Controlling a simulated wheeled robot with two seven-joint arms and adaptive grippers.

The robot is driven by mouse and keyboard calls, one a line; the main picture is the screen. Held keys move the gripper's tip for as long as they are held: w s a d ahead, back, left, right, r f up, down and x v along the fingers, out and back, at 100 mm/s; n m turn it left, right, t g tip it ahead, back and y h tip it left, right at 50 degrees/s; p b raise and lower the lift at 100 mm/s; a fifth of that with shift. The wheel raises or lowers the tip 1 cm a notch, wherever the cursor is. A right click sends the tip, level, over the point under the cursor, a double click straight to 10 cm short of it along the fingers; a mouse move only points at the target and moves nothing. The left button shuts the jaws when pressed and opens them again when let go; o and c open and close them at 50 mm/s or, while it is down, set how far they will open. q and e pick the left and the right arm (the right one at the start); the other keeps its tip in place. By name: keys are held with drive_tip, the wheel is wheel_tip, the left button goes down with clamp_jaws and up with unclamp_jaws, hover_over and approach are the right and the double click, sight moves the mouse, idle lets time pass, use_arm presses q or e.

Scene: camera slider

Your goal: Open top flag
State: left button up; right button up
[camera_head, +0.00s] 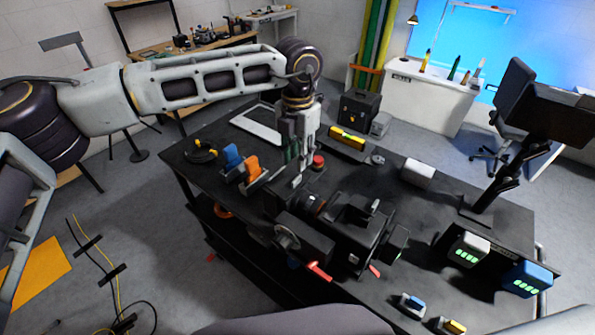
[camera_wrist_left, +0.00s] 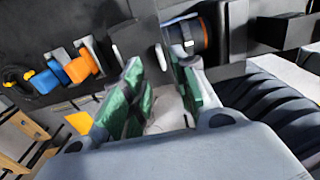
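A black cinema camera (camera_head: 352,222) sits on the workbench, its lens (camera_head: 312,204) toward the left. In the left wrist view the round lens (camera_wrist_left: 184,37) has an orange ring. A dark flag (camera_wrist_left: 146,28) with a pale edge stands beside the lens; I cannot tell its angle. My left gripper (camera_head: 302,162) points down just above and behind the lens end. In the left wrist view its green-padded fingers (camera_wrist_left: 160,76) are apart, with nothing clearly held between them; the flag's edge lies just beyond them. I cannot tell whether they touch it. My right gripper is out of view.
Blue and orange clamps (camera_head: 252,168) stand left of the camera. A red button (camera_head: 318,161), a yellow level (camera_head: 347,137) and a black case (camera_head: 358,108) lie behind. A monitor on an arm (camera_head: 545,105) rises at right. Battery chargers (camera_head: 470,247) stand at the right front.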

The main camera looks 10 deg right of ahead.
sight(297, 177)
use_arm(q)
drive_tip(key=shift+f+p, duration=0.75)
drive_tip(key=shift+f, duration=2.55)
clamp_jaws()
